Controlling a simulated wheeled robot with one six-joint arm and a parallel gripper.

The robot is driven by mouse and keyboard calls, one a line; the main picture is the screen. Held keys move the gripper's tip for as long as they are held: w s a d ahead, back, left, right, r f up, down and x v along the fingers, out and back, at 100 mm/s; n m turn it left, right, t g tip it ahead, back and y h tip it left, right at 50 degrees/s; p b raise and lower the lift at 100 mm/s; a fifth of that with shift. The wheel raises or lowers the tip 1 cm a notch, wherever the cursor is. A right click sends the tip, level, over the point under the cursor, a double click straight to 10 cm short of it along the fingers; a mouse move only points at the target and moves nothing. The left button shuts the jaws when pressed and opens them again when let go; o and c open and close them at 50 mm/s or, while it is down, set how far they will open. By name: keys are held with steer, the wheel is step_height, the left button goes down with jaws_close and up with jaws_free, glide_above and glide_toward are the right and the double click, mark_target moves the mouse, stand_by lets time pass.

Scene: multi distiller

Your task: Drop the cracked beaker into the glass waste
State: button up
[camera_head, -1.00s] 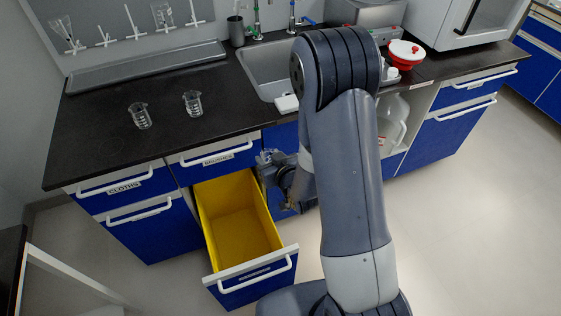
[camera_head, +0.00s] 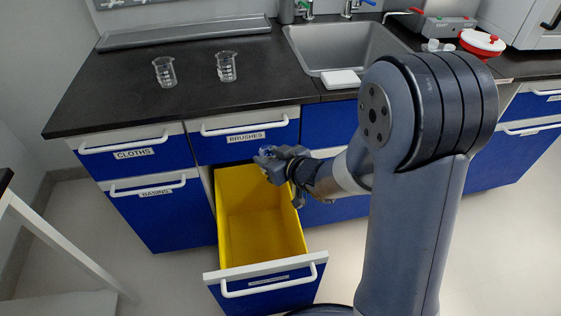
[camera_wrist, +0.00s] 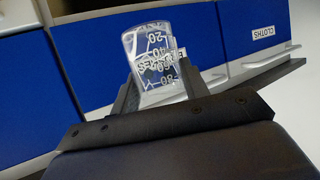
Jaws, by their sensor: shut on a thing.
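My gripper (camera_head: 270,158) is shut on a clear beaker with white scale marks (camera_wrist: 153,62). In the wrist view the beaker sits between the two fingers, and jagged lines on its wall look like cracks. In the head view the gripper is above the back right part of an open drawer with a yellow inside (camera_head: 232,235). The beaker is barely visible there, at the gripper's tip. The yellow drawer looks empty, and its front label is too small to read. Two other clear beakers stand upright on the dark counter, one at left (camera_head: 165,72) and one to its right (camera_head: 227,66).
Shut blue drawers labelled BRUSHES (camera_head: 246,137), CLOTHS (camera_head: 133,153) and BASINS (camera_head: 156,192) surround the open one. A sink (camera_head: 345,50) is set in the counter (camera_head: 110,95). A white-framed table (camera_head: 60,245) stands at left.

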steer(key=shift+n+g+y, duration=0.5)
steer(key=shift+n+y, duration=0.1)
steer(key=shift+n, duration=0.1)
steer(key=shift+s+a+f+b, duration=0.1)
steer(key=shift+a+f+b, duration=0.55)
steer(key=shift+b, duration=0.5)
steer(key=shift+s+a+f+b, duration=0.15)
steer(key=shift+a+f+b, duration=0.25)
steer(key=shift+f+b, duration=0.65)
steer(key=shift+s+a+f+b, duration=0.1)
steer(key=shift+a+f+b, duration=0.45)
steer(key=shift+b, duration=0.75)
step_height(320, 180, down, 6)
steer(key=b, duration=0.6)
steer(key=shift+r+b, duration=0.1)
steer(key=shift+b, duration=0.25)
steer(key=o, duration=1.1)
steer(key=shift+c, duration=0.2)
